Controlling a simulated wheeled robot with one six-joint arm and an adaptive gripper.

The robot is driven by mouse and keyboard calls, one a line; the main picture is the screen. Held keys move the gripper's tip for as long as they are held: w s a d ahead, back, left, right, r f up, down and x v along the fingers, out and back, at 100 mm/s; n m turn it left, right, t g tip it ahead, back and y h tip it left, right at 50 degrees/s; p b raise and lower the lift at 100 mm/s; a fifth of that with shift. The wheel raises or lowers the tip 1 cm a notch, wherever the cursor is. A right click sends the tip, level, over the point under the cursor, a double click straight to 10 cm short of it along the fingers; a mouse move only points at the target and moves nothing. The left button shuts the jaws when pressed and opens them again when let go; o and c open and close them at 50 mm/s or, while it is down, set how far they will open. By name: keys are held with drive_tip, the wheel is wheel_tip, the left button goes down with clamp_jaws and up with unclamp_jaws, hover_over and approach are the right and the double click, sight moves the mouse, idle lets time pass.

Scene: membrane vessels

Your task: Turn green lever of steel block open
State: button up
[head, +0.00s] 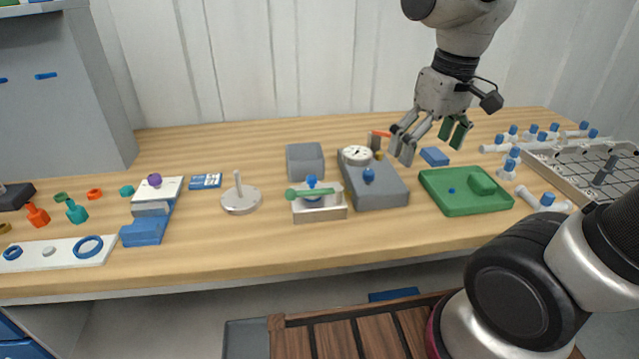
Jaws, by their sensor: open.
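A green lever (309,193) with a round knob at its left end lies roughly level, left to right, across the top of a small pale block or box (320,214) near the table's middle. A blue round part (311,181) shows at the lever. I cannot tell whether this pale body is the steel block. A grey block (380,194) with a white dial and a blue knob stands just right of it. My gripper (430,143) is open and empty, pointing down above the table, right of and behind the lever, apart from it.
A grey cube (304,161) stands behind the lever. A round disc with an upright pin (240,198) is left of it. A green tray (466,193) and a blue block (434,156) lie to the right. The table in front of the lever is clear.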

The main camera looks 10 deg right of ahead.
drive_tip(key=g+h, duration=0.1)
drive_tip(key=g, duration=0.1)
hover_over(322, 192)
drive_tip(key=s+d, duration=0.2)
wheel_tip(322, 192, down, 6)
drive_tip(key=r, duration=0.1)
drive_tip(key=w+a+m, duration=0.2)
drive_tip(key=m, duration=0.1)
drive_tip(key=shift+w+a+r+t, duration=0.2)
drive_tip(key=shift+w+r+t, duration=0.1)
drive_tip(key=shift+w+t, duration=0.1)
drive_tip(key=shift+s+m, duration=0.1)
drive_tip(key=shift+m, duration=0.3)
drive_tip(key=shift+f, duration=0.3)
wheel_tip(322, 192, down, 7)
drive_tip(key=shift+f, duration=0.15)
drive_tip(key=shift+c, duration=0.4)
drive_tip(key=shift+s+d, duration=0.1)
drive_tip(key=c, duration=1.7)
drive_tip(key=shift+s, duration=0.1)
drive_tip(key=shift+c, duration=1.2)
